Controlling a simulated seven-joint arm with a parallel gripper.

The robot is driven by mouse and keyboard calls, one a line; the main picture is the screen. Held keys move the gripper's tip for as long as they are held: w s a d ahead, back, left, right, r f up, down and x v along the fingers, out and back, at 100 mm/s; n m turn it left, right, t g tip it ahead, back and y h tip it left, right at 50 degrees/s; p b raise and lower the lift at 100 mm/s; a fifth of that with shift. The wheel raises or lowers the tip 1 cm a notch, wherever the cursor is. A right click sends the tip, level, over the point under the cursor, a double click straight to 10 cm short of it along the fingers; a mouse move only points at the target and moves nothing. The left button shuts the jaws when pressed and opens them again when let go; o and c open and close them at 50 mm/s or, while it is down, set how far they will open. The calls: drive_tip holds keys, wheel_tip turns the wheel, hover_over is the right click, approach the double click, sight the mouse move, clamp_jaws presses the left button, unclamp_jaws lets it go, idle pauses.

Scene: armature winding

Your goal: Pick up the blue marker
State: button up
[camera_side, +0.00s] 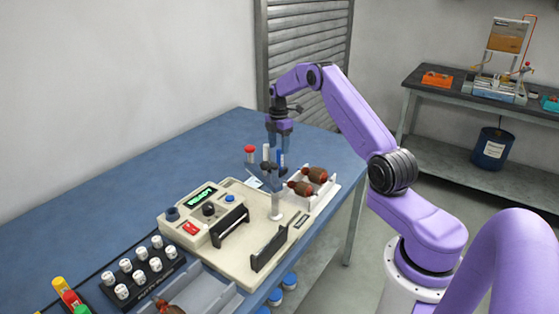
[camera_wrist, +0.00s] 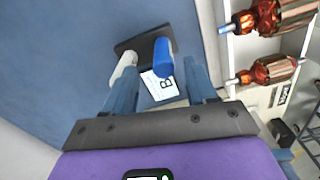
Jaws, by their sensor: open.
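The blue marker (camera_side: 281,158) stands upright below my gripper (camera_side: 278,144) in the side view. In the wrist view the blue marker (camera_wrist: 163,58) rises from a dark holder block (camera_wrist: 145,40), and appears between the two fingertips of my gripper (camera_wrist: 160,70). My gripper points down with its fingers apart, and nothing is held. A whitish marker (camera_wrist: 124,68) stands beside the blue one, close to the left finger in the wrist view. I cannot tell whether that finger touches it. A red-topped marker (camera_side: 250,152) stands further left in the side view.
Wound armatures (camera_side: 314,174) lie in a white tray (camera_side: 326,190) right of the markers. A cream winding machine (camera_side: 208,210) stands nearer the camera. A black rack (camera_side: 140,283) holds several white-topped pieces. The blue table (camera_side: 150,172) is clear behind the machine.

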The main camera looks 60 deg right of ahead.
sight(280, 160)
drive_tip(key=shift+s+f, duration=0.2)
drive_tip(key=shift+f, duration=3.25)
clamp_jaws()
